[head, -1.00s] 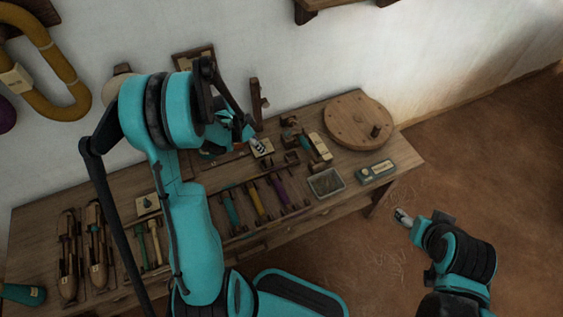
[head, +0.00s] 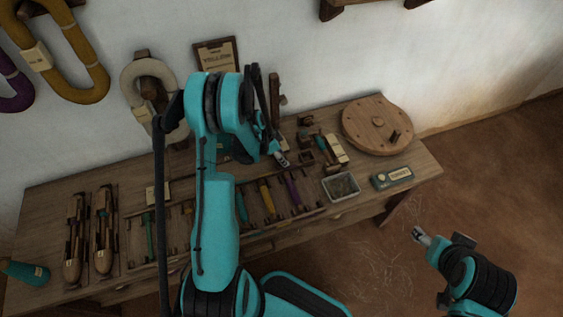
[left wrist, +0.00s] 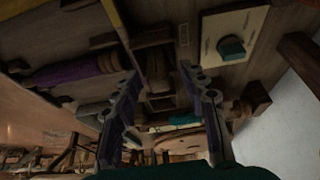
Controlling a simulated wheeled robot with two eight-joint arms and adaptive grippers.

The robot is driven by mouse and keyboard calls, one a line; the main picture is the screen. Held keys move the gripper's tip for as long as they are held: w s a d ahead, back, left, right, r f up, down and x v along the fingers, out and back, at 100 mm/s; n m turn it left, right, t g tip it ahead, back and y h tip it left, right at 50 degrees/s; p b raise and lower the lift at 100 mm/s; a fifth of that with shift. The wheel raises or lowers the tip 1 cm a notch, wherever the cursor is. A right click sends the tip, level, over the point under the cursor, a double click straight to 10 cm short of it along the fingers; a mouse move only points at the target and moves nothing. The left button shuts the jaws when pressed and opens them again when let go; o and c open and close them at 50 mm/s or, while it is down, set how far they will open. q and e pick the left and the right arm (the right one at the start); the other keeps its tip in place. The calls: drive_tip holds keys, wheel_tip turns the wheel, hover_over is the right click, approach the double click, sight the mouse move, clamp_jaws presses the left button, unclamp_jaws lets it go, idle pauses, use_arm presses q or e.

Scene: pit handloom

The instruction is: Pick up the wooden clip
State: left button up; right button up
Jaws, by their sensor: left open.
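My left gripper (head: 282,160) is open over the back middle of the bench. In the left wrist view its two fingers (left wrist: 160,80) are spread, with dark wooden pieces beyond and between them. A small dark wooden piece (head: 306,157) lies just right of the left fingertips in the head view. It may be the wooden clip, but I cannot tell for certain. I see nothing held in the left fingers. My right gripper (head: 421,237) hangs over the floor, off the bench's right end; its jaws are too small to read.
The bench (head: 150,273) carries coloured spools (head: 266,197), a grey tray (head: 341,187), a teal box (head: 392,178) and a round wooden disc (head: 377,124). A pale card with a teal piece (left wrist: 232,47) is close to the left fingers. The wall rises behind.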

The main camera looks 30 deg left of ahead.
use_arm(q)
drive_tip(key=shift+r, duration=0.1)
drive_tip(key=shift+c, duration=1.2)
drive_tip(key=c, duration=0.7)
drive_tip(key=shift+r, duration=0.1)
drive_tip(key=shift+r, duration=0.25)
wheel_tip(320, 180, up, 4)
drive_tip(key=shift+f+p, duration=0.1)
drive_tip(key=shift+p, duration=1)
drive_tip(key=d+r+p, duration=0.1)
drive_tip(key=d+r, duration=0.1)
drive_tip(key=d, duration=0.2)
drive_tip(key=d+r+p, duration=0.1)
drive_tip(key=d+r, duration=0.1)
drive_tip(key=d, duration=0.2)
drive_tip(key=d+r+p, duration=0.1)
drive_tip(key=d+r, duration=0.1)
drive_tip(key=d, duration=0.1)
drive_tip(key=shift+s+d+r, duration=0.1)
drive_tip(key=shift+d+r, duration=0.15)
drive_tip(key=shift+d, duration=0.15)
